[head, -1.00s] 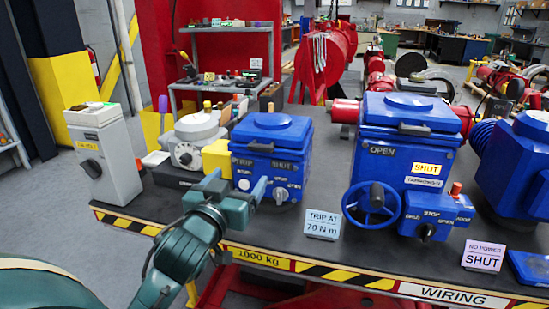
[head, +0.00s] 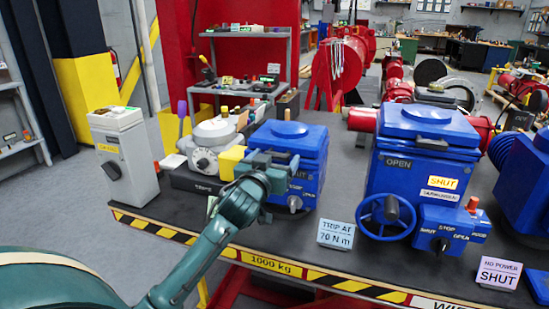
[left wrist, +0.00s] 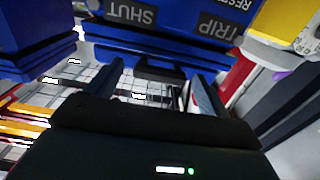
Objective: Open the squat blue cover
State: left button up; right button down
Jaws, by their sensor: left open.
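The squat blue cover (head: 290,137) is the lid of the smaller blue housing (head: 307,184) left of the taller one, and it looks closed. My left gripper (head: 277,164) is in front of it at the height of its front edge, hiding part of the front. In the left wrist view the cover (left wrist: 200,63) shows upside down, with a black handle (left wrist: 140,66) on its edge. The open left gripper (left wrist: 158,85) has one finger on each side of the handle's span; I cannot tell whether they touch anything. My right gripper is not in view.
The taller blue actuator (head: 418,160) with a handwheel (head: 386,221) stands to the right. A grey unit (head: 215,142) with a yellow block is close on the left. A "TRIP AT 70 N m" sign (head: 336,234) stands in front, near the striped bench edge (head: 270,264).

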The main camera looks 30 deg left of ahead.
pick_arm(q)
jog(key=shift+w, duration=0.15)
jog(key=shift+c, duration=0.2)
jog(key=c, duration=1.3)
jog(key=shift+c, duration=0.2)
